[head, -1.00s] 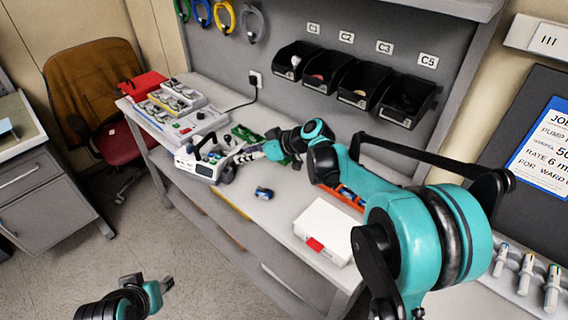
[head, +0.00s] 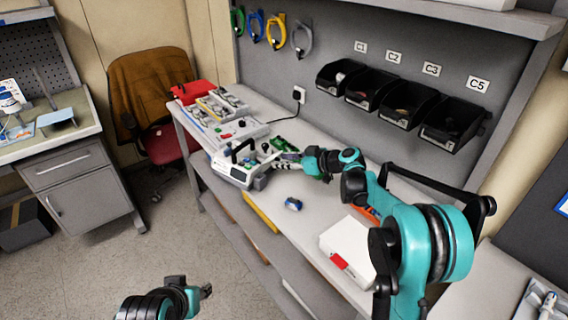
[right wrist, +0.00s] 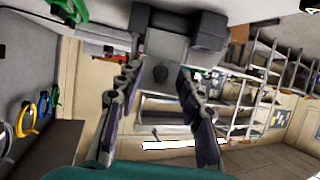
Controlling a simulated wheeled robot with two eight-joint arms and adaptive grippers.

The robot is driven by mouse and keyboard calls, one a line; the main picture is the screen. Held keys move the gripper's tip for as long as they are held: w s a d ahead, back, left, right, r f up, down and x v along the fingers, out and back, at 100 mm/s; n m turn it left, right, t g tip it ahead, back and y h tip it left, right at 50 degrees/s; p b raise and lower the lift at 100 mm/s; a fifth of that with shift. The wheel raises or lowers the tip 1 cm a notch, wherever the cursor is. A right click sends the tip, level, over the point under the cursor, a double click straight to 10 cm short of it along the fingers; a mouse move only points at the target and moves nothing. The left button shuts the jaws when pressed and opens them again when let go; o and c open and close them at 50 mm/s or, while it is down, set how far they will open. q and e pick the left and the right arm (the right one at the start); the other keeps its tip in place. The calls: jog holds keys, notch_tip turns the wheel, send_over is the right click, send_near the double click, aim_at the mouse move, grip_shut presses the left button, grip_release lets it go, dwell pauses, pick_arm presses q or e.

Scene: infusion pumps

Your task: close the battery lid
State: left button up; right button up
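The infusion pump (head: 238,174), a white and grey unit with a dark carrying handle, stands near the bench's front edge in the head view. My right gripper (head: 284,160) is at its right side, with its fingers pointing toward it. In the right wrist view the two fingers (right wrist: 160,112) are apart, with a gap between them.
On the bench (head: 265,205), a small blue item (head: 293,204) lies in front of the arm, and a white box with a red tab (head: 345,245) stands nearer. Grey trays (head: 228,120) and a red box (head: 192,92) lie at the far end. Black bins (head: 400,100) hang on the wall.

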aim_at(276, 155)
jog(key=shift+a, duration=0.1)
grip_shut()
jog(key=shift+a+r+p, duration=0.1)
jog(key=shift+r+p, duration=0.25)
jog(key=shift+p, duration=0.35)
jog(key=r+g+h+p, duration=0.1)
jog(key=p, duration=0.2)
jog(key=w+a+r+g+h+p, duration=0.1)
jog(key=h+p, duration=0.1)
jog(key=g+h+p, duration=0.1)
jog(key=p, duration=0.2)
jog(key=shift+w+a+r+p, duration=0.3)
jog(key=shift+a+r+p, duration=0.05)
jog(key=shift+r, duration=0.05)
jog(key=shift+w+a+g+h+p, duration=0.2)
jog(key=shift+a+g+h+p, duration=0.05)
jog(key=shift+g+h+p, duration=0.55)
